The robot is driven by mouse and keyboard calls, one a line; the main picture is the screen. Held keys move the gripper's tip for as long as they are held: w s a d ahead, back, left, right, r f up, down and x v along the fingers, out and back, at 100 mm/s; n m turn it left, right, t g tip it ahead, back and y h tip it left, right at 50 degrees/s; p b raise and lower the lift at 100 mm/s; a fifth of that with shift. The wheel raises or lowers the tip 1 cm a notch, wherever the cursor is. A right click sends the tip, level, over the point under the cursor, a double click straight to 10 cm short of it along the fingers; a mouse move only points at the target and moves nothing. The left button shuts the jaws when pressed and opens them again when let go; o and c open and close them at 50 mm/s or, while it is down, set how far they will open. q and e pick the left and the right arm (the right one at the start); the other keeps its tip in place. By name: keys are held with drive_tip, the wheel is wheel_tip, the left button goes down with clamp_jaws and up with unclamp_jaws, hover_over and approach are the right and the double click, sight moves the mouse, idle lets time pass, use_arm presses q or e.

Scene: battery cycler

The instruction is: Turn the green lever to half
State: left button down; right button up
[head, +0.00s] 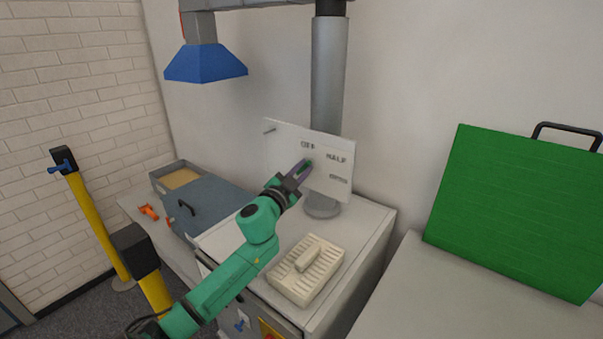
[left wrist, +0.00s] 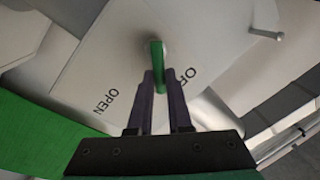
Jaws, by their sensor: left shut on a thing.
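The green lever (head: 309,161) is on a pale upright plate (head: 283,140) with the printed words OFF, HALF and OPEN. My left gripper (head: 303,167) is at the lever with its dark fingers shut on it. In the left wrist view the lever (left wrist: 157,62) stands out from a round hub and runs between the fingertips (left wrist: 159,80). There the word OPEN is left of the fingers and another label, partly readable, is right of them. The fingers hide part of the plate, so the lever's exact setting is hard to tell. My right gripper is not in view.
A grey pipe (head: 328,75) rises behind the plate, and a blue hood (head: 206,63) hangs at upper left. A cream slotted tray (head: 299,283) lies on the cabinet top below. A grey-blue box (head: 214,205) stands left. A green board (head: 520,210) is at right.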

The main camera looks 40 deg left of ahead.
use_arm(q)
drive_tip(key=shift+d+f+m, duration=0.1)
drive_tip(key=shift+f+m, duration=0.05)
drive_tip(key=shift+m, duration=0.35)
drive_tip(key=c, duration=0.9)
unclamp_jaws()
drive_tip(key=shift+o, duration=0.2)
drive_tip(key=shift+s, duration=0.1)
drive_tip(key=b+v, duration=0.3)
drive_tip(key=v, duration=1.1)
drive_tip(key=shift+s, duration=0.25)
drive_tip(key=shift+f, duration=0.1)
